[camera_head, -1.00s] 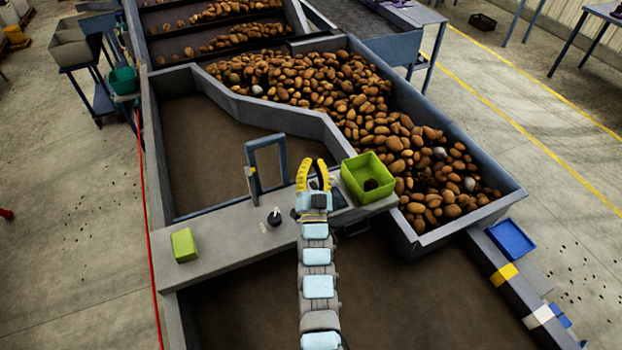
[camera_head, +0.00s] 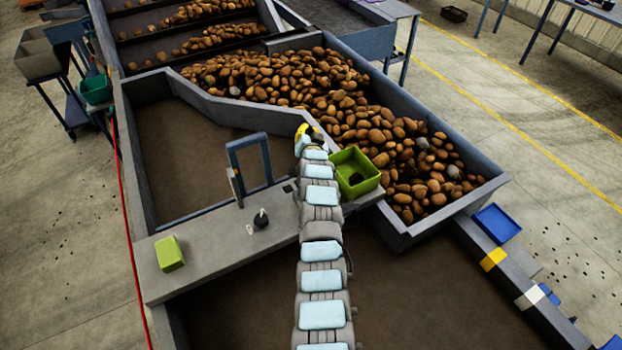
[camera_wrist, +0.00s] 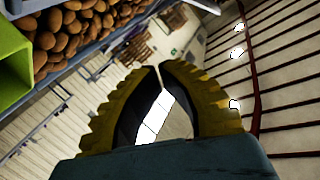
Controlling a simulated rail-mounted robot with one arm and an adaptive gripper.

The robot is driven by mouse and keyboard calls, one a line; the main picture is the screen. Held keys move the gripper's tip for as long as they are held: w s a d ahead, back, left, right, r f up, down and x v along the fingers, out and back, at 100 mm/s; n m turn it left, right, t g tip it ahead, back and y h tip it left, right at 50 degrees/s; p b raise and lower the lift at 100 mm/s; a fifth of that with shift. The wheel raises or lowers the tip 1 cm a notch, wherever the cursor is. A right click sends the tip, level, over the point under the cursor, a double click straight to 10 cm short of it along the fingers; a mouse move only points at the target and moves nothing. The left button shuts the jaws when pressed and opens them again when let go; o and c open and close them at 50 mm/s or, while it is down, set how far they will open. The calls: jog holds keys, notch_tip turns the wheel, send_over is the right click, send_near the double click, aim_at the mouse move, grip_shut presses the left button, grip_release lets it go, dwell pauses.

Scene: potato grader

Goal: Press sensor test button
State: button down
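My gripper (camera_head: 303,130) is beyond the grey control ledge, left of the green bin, and largely hidden by my own wrist in the head view. In the wrist view its yellow ribbed fingers (camera_wrist: 160,68) curve together with their tips meeting or nearly so, and nothing is between them. On the grey ledge (camera_head: 215,243) stands a black knob with a white lever (camera_head: 261,218), with a small pale part (camera_head: 249,229) beside it. A small dark part (camera_head: 287,188) lies near my arm. I cannot tell which part is the sensor test button; my arm hides some of the ledge.
A blue-grey upright frame (camera_head: 231,162) stands on the ledge left of my arm. A green bin (camera_head: 367,186) stands close on the right, and a yellow-green box (camera_head: 169,254) at the left end. Potatoes (camera_head: 340,110) fill the trough behind. A blue tray (camera_head: 496,223) is at right.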

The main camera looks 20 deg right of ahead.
jog(key=shift+s+a+f+n+g+y+b, duration=0.35)
jog(key=shift+s+f+g+y+b, duration=0.3)
jog(key=shift+g+y, duration=0.55)
jog(key=shift+s+a+f+n+g+y+b, duration=0.2)
jog(key=shift+s+f+n+g+y+b, duration=0.25)
jog(key=shift+s+g+y, duration=0.7)
jog(key=shift+s+a+f+n+g+y+b, duration=0.4)
jog(key=shift+g+y, duration=0.45)
jog(key=shift+g, duration=0.8)
jog(key=shift+w+d+f, duration=0.1)
jog(key=shift+w+f, duration=0.05)
jog(key=shift+w, duration=0.05)
notch_tip(320, 180, down, 7)
jog(key=b, duration=0.4)
jog(key=shift+f+b, duration=0.8)
jog(key=shift+b, duration=0.05)
jog(key=shift+f, duration=0.1)
jog(key=shift+f+b, duration=0.35)
jog(key=shift+b, duration=0.15)
